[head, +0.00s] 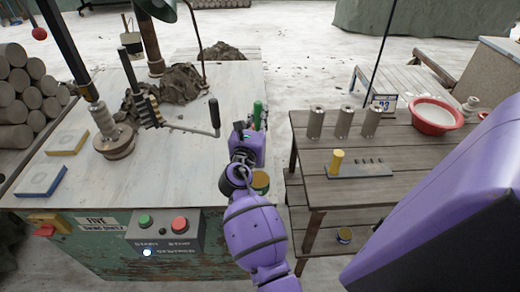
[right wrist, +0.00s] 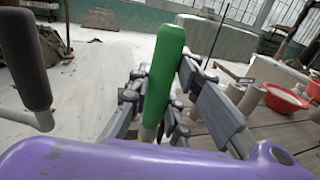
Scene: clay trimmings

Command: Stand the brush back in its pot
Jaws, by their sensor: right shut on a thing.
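My right gripper (head: 250,128) is shut on the green handle of the brush (head: 258,112), over the right edge of the worktable. In the right wrist view, the green handle (right wrist: 163,70) stands nearly upright, slightly tilted, between the fingers of the gripper (right wrist: 158,108). The brush's lower end is hidden behind my wrist. A small yellowish tin (head: 261,180) shows beside my right forearm, partly covered by it. I cannot tell which one is the brush's pot. My left gripper is out of view.
A crank with a black handle (head: 214,118) juts out just left of my right gripper. The worktable (head: 75,190) bears a clay mound (head: 180,85). The slatted table (head: 310,150) holds three grey cylinders, a yellow peg block (head: 360,170) and a red-rimmed bowl (head: 436,115).

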